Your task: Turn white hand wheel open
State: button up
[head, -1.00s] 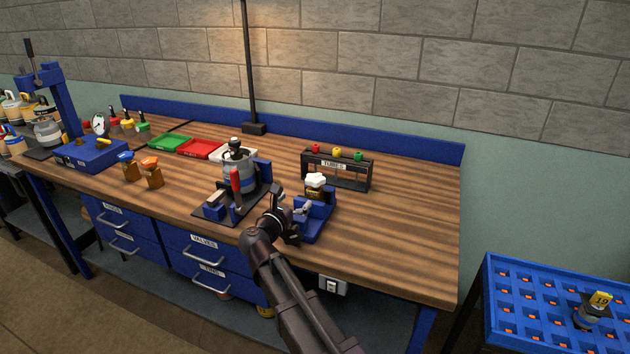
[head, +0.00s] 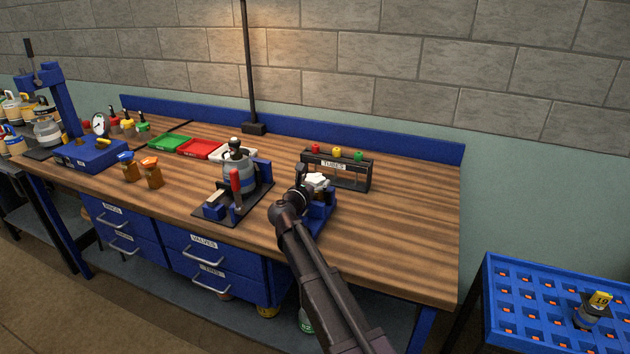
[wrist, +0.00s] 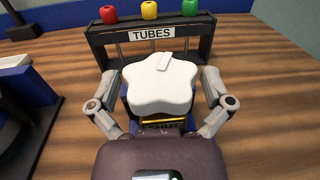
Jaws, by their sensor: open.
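The white hand wheel (wrist: 160,84) is lobed, with a raised bar on its top, and fills the middle of the wrist view. It sits on a blue fixture, and a yellow band with partly hidden lettering shows below it. In the head view the white wheel (head: 316,180) shows just beyond my gripper (head: 308,190). My gripper (wrist: 161,104) is open, with one finger on each side of the wheel. Whether the fingers touch it I cannot tell. My wrist hides much of the blue fixture (head: 322,215).
The black TUBES rack (head: 337,170) with red, yellow and green caps stands close behind the wheel. A clamp fixture with a grey cylinder (head: 238,172) stands to the left. The wooden bench (head: 415,215) is clear to the right.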

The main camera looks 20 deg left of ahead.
jog(key=c, duration=0.9)
jog(key=shift+y, duration=0.3)
jog(key=shift+n+y, duration=1.2)
jog(key=shift+y, duration=0.4)
jog(key=shift+n+y, duration=1.2)
jog(key=shift+y, duration=0.7)
jog(key=shift+a, duration=0.1)
